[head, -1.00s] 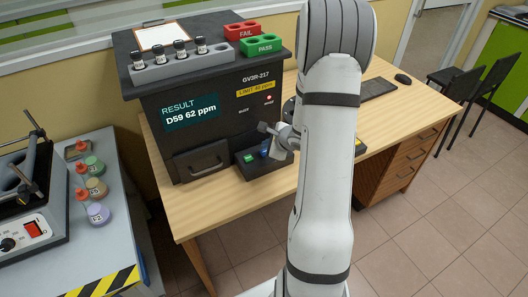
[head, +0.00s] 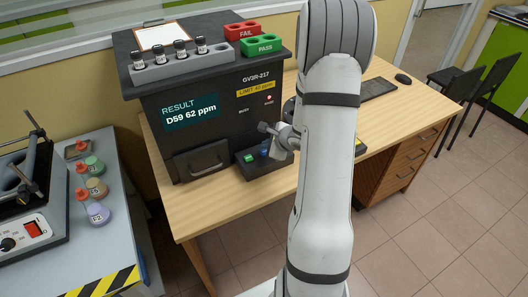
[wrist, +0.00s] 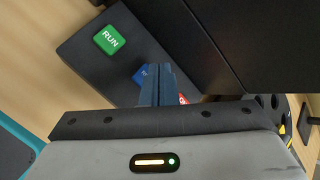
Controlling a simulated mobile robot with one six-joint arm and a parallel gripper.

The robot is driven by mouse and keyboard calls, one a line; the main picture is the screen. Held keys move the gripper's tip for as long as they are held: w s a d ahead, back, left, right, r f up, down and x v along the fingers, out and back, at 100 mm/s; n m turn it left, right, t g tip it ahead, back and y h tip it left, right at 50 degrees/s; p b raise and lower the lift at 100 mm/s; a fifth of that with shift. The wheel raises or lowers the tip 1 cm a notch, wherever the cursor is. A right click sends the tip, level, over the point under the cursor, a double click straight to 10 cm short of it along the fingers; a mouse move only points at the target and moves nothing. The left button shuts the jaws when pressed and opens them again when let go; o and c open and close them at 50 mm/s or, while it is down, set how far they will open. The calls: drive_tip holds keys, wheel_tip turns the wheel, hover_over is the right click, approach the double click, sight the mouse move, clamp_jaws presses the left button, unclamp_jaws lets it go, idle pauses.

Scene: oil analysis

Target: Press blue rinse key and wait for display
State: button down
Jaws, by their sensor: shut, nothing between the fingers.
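The blue key (head: 264,152) is on the low black key panel at the front of the black analyser (head: 225,135). In the wrist view the blue key (wrist: 139,75) is mostly covered by my gripper (wrist: 155,70). My gripper is shut and empty, its tips over or against the key; I cannot tell whether they touch it. The green RUN key (wrist: 110,40) is beside it, and a red key (wrist: 183,99) is partly hidden behind the fingers. The display (head: 192,112) reads "RESULT D59 62 ppm". A small red light (head: 269,98) shows on the analyser front.
A side bench with bottles (head: 97,212) is at left. The wooden desk (head: 225,205) is clear in front.

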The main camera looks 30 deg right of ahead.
drive_tip(key=shift+f+b, duration=0.25)
drive_tip(key=shift+b, duration=0.05)
drive_tip(key=shift+f+b, duration=0.25)
drive_tip(key=shift+b, duration=0.25)
drive_tip(key=shift+f+b, duration=0.45)
drive_tip(key=shift+b, duration=0.3)
idle(0.5)
drive_tip(key=shift+r, duration=0.1)
idle(0.4)
drive_tip(key=shift+r+p, duration=0.5)
drive_tip(key=shift+r, duration=0.3)
drive_tip(key=shift+r+p, duration=1.65)
drive_tip(key=shift+r, duration=0.95)
drive_tip(key=shift+f, duration=0.1)
